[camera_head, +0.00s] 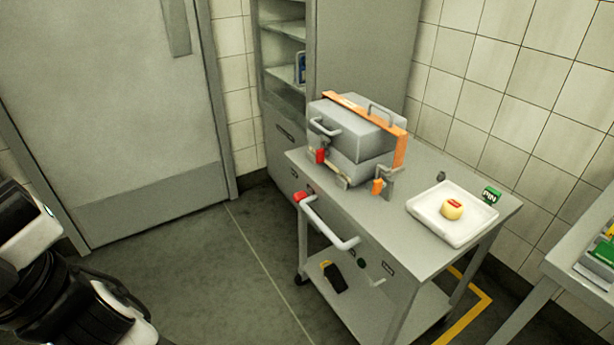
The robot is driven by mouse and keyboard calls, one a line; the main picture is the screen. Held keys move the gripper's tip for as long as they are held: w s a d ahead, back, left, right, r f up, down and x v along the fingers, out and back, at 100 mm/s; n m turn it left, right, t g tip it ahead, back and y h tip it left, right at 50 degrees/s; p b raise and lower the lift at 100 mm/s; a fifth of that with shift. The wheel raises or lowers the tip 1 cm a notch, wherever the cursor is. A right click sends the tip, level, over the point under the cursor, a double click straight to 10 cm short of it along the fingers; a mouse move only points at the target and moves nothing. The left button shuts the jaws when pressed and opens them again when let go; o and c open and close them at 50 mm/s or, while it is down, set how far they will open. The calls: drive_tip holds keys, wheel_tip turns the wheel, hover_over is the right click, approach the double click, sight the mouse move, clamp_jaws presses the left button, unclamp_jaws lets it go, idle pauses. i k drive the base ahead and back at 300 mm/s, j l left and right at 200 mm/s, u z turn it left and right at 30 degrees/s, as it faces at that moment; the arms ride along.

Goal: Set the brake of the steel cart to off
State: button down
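The steel cart (408,262) stands right of the middle, with a white push handle (328,228) on its near-left side. A caster (300,279) shows at the cart's left leg. White and black parts of my arm show at the lower left, well apart from the cart. My gripper's fingers are not visible.
On the cart are a grey metal case (355,130) with an orange strap (400,150) and a white tray (425,205) holding a small cheese wheel (453,209). A black-yellow object (334,278) lies on the lower shelf. Floor left of the cart is clear; another table (560,262) stands right.

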sight(298, 197)
drive_tip(key=i+j, duration=0.2)
drive_tip(key=i, duration=0.3)
drive_tip(key=i+j, duration=0.25)
drive_tip(key=i, duration=0.2)
drive_tip(key=u, duration=0.05)
